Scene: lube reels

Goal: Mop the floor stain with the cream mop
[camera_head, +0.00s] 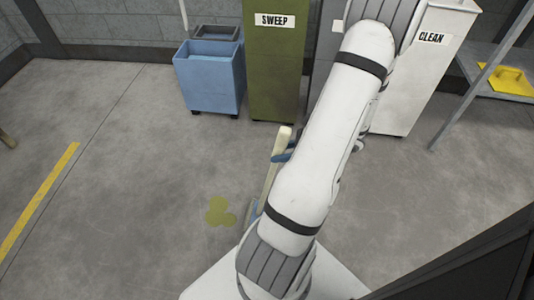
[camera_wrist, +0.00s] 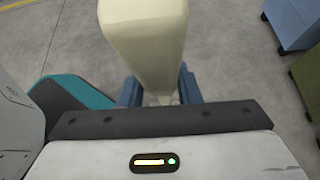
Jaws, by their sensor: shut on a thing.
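The cream mop (camera_head: 270,172) stands tilted in the head view, its handle slanting down to the left beside my arm. A bit of blue shows at its lower end, mostly hidden by my arm. My gripper (camera_head: 281,157) is shut around the upper handle, with blue fingers on it. In the wrist view the cream handle (camera_wrist: 145,38) rises large between the fingers of my gripper (camera_wrist: 160,88). The floor stain (camera_head: 220,211) is a yellow-green, lobed patch on the grey floor, just left of the mop's lower end. Whether the mop's head touches the floor is hidden.
A blue wheeled bin (camera_head: 210,80) and a green SWEEP cabinet (camera_head: 273,70) stand at the back. A white CLEAN cabinet (camera_head: 415,80) stands behind my arm, and a shelf (camera_head: 485,80) with a yellow item is at right. The floor left of the stain is clear.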

